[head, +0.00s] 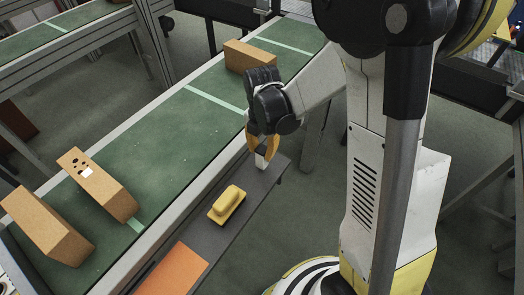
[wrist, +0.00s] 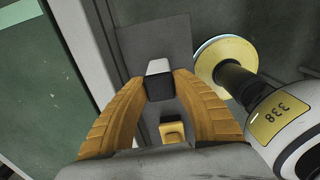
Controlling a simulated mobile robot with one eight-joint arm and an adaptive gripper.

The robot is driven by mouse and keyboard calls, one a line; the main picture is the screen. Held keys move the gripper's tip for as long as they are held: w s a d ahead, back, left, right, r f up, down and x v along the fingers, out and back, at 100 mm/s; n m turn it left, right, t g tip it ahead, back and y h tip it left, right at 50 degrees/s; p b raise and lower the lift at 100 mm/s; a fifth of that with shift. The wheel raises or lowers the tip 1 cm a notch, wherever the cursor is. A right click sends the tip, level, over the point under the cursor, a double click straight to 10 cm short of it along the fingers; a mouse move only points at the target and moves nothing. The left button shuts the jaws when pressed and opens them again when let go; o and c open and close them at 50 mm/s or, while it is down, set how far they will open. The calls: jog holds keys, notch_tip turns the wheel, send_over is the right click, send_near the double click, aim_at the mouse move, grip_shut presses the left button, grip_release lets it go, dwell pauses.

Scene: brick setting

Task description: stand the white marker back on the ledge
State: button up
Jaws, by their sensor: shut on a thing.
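The white marker (head: 261,162) is a small pale block held low between the orange fingers of my gripper (head: 262,150). In the wrist view my gripper (wrist: 160,84) is shut on the marker (wrist: 159,67), which shows a white face and a dark side. It appears roughly upright in the head view. The ledge (head: 258,190) is a narrow dark grey shelf along the conveyor's right side. The marker is over or on the ledge's far part; I cannot tell whether its bottom touches. The fingers hide part of it.
A yellow block-like object (head: 228,203) sits on the ledge nearer to me; it also shows in the wrist view (wrist: 172,131). An orange panel (head: 172,270) lies at the near end. Cardboard boxes (head: 98,185) stand on the green conveyor (head: 150,140). Bare ledge lies between marker and yellow object.

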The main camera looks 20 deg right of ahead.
jog(key=o, duration=1)
jog(key=shift+f, duration=0.15)
jog(key=shift+c, duration=0.2)
notch_tip(320, 180, up, 12)
jog(key=p, duration=0.5)
jog(key=s+r+m+t, duration=0.3)
jog(key=s+r+m, duration=0.2)
jog(key=m, duration=0.7)
jog(key=s+r+m+t, duration=0.4)
jog(key=s+m, duration=0.3)
jog(key=m, duration=0.6)
jog(key=shift+s+r, duration=0.3)
jog(key=shift+r, duration=0.6)
jog(key=shift+f, duration=0.15)
